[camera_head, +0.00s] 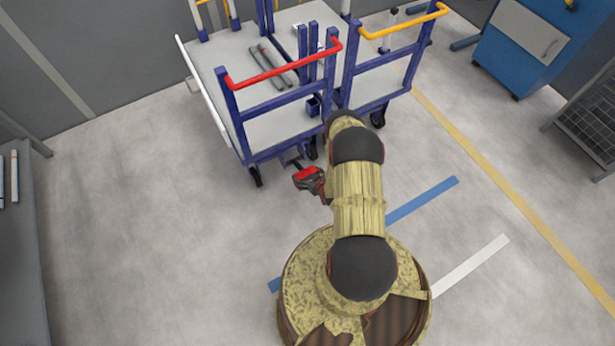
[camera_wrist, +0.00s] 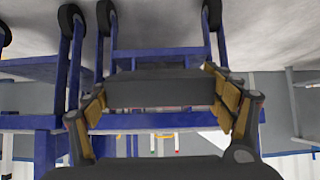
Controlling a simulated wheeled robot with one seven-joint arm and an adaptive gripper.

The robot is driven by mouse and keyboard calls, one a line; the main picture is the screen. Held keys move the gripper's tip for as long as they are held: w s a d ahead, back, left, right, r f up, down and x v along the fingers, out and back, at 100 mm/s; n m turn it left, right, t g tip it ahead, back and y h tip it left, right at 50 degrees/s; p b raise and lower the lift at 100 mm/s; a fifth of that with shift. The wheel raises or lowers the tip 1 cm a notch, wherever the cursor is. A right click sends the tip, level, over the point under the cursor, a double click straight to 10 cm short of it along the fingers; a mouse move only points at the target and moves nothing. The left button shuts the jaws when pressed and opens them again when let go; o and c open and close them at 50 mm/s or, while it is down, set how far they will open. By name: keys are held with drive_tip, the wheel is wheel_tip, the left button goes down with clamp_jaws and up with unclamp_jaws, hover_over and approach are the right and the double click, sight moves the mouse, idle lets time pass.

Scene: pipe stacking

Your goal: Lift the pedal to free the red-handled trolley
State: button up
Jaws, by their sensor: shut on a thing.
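The red-handled trolley (camera_head: 266,106) stands upper middle in the head view, with a blue frame, a grey deck and a red handle (camera_head: 285,69). My gripper (camera_head: 299,168) is low at its near end, below the deck. In the wrist view, my gripper (camera_wrist: 162,98) has its tan finger pads on both sides of a dark, flat pedal (camera_wrist: 160,88) and is shut on it. The blue trolley frame and dark wheels show behind the pedal. In the head view the pedal is too small and partly hidden to make out clearly.
A yellow-handled trolley (camera_head: 385,62) stands close on the right. Two grey pipes (camera_head: 268,68) lie on the red-handled trolley's deck. A blue cabinet (camera_head: 520,48) is at upper right and a grey table (camera_head: 28,235) at left. The floor left of my arm is clear.

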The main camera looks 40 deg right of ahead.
drive_tip(key=shift+w+r, duration=0.25)
drive_tip(key=shift+r, duration=0.2)
drive_tip(key=shift+w+d+r, duration=0.2)
drive_tip(key=shift+w+r, duration=0.3)
drive_tip(key=shift+r, duration=0.1)
drive_tip(key=shift+w+r, duration=0.1)
drive_tip(key=o, duration=1.7)
drive_tip(key=shift+c, duration=0.2)
drive_tip(key=shift+s, duration=0.25)
drive_tip(key=v, duration=1.1)
drive_tip(key=shift+s+r, duration=0.25)
